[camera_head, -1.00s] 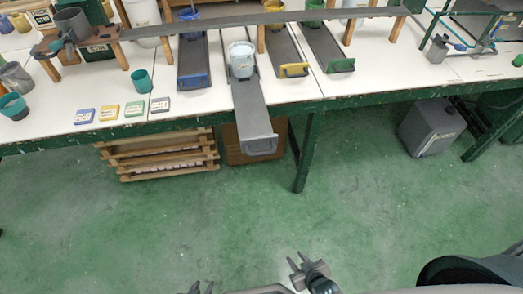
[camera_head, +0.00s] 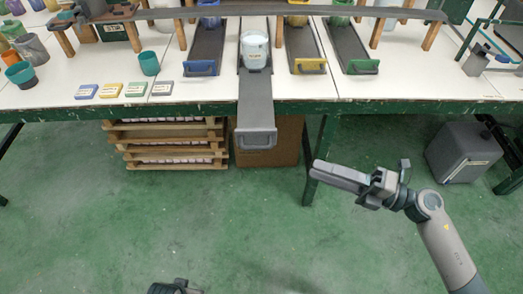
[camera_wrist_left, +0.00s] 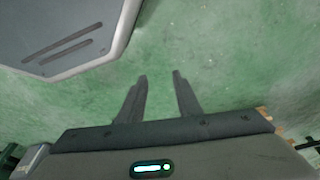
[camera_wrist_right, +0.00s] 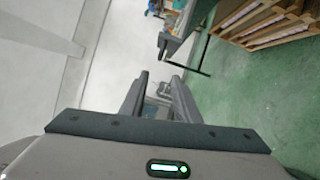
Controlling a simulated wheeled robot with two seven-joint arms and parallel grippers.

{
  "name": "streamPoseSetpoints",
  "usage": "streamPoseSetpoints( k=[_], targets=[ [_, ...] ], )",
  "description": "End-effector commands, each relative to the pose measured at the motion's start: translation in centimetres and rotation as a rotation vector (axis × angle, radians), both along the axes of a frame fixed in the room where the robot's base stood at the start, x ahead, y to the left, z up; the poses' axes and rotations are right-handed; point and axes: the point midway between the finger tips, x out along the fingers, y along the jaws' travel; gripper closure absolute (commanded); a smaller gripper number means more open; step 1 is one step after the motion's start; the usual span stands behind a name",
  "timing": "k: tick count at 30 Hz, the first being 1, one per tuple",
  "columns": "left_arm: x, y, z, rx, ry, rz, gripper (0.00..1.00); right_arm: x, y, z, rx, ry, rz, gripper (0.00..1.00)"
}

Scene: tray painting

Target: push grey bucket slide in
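The grey slide (camera_head: 256,110) sticks out past the table's front edge, with a grey handle (camera_head: 257,139) at its near end. My left gripper (camera_head: 175,288) is partly cut off at the bottom of the head view. Its fingers are open and empty over the floor in the left wrist view (camera_wrist_left: 160,82).
Slides with blue (camera_head: 201,68), yellow (camera_head: 309,66) and green (camera_head: 361,67) handles lie on the table. A green table leg (camera_head: 321,160) stands behind my right gripper. Wooden crates (camera_head: 168,143) and a cardboard box (camera_head: 284,145) sit under the table. The floor in front is clear.

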Motion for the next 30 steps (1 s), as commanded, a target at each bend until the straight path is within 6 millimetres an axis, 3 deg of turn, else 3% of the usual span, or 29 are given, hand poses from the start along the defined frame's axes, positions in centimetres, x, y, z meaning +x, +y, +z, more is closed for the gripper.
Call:
streamPoseSetpoints(
  k=[11,17,30],
  targets=[
    [0.0,0.0,0.0,0.0,0.0,0.0,0.69,0.1,0.1,0.0,0.002,0.001,-0.002,0.71],
    [0.0,0.0,-0.6,0.0,0.002,0.0,0.69,0.6,1.2,0.2,0.004,0.001,-0.003,0.71],
    [-0.4,0.2,-4.2,-0.001,0.008,0.001,0.69,3.2,7.7,0.9,0.006,0.001,-0.003,0.71]
  ],
)
